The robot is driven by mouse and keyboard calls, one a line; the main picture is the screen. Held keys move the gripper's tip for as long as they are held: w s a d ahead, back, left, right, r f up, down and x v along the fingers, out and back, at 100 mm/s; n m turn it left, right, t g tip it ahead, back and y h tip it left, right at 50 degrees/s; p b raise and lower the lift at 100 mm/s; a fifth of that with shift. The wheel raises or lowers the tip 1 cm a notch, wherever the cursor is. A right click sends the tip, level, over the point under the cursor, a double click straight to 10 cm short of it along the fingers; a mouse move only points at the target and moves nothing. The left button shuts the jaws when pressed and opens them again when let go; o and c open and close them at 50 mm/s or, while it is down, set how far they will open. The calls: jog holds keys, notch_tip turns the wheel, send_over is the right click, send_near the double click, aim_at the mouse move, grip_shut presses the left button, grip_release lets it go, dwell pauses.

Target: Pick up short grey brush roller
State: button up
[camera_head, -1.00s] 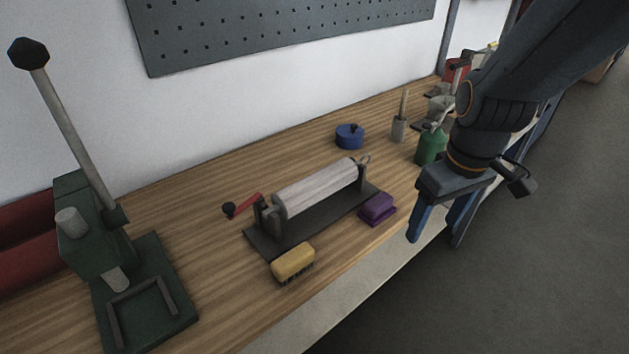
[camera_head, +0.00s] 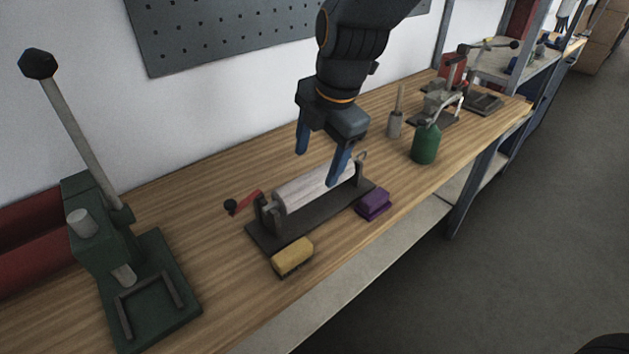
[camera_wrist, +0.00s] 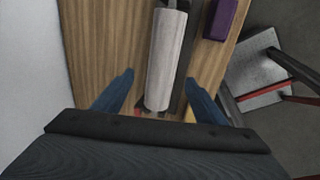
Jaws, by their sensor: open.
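A short grey brush roller (camera_head: 308,189) lies in a dark stand with a red crank handle on the wooden bench. In the wrist view the grey roller (camera_wrist: 166,62) runs lengthwise ahead of my gripper, between the two blue fingers. My gripper (camera_head: 320,166) is open and empty above the roller, its fingers on either side of it in the picture. The fingers also show in the wrist view (camera_wrist: 159,92). They appear apart from the roller. My gripper hides part of the roller's far end in the head view.
A yellow brush (camera_head: 292,257) and a purple block (camera_head: 373,204) sit in front of the stand. A green press (camera_head: 110,255) stands at left. A green bottle (camera_head: 425,144) and a grey pot with a handle (camera_head: 395,123) stand at right. Bare wood lies behind the roller.

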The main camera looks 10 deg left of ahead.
aim_at(317, 175)
jog(key=shift+d+p+x, duration=0.2)
jog(key=shift+p+x, duration=0.3)
jog(key=shift+x, duration=1)
jog(key=shift+d+p+x, duration=0.15)
jog(key=shift+p+x, duration=0.35)
jog(key=shift+x, duration=0.95)
jog(key=shift+w, duration=0.2)
jog(key=c, duration=1.3)
